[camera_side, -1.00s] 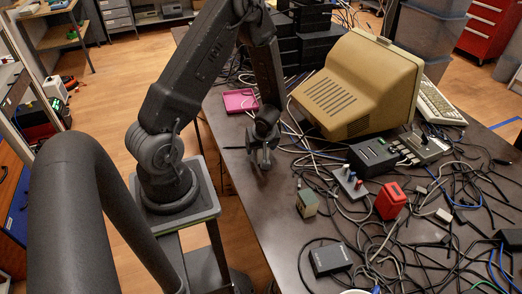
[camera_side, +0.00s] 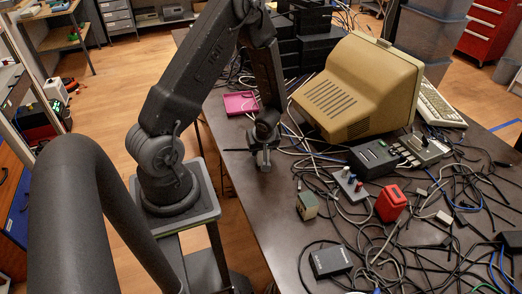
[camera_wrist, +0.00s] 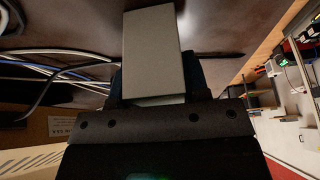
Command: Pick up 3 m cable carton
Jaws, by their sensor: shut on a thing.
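My gripper (camera_side: 263,163) is low over the left part of the dark table, in front of the beige monitor. In the wrist view a plain grey box (camera_wrist: 153,50), apparently the cable carton, stands out between the dark fingers. The gripper is shut on it. No lettering on its face can be read. In the side view it is small and mostly hidden by the gripper, so I cannot tell whether it touches the table (camera_side: 262,212).
The beige monitor (camera_side: 350,85) stands to the right. Loose cables (camera_wrist: 55,68) run close beside the box. A pink tray (camera_side: 240,103) lies behind. A small green-grey box (camera_side: 307,206), a red box (camera_side: 391,203) and a black box (camera_side: 330,261) sit to the right. Table in front is fairly clear.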

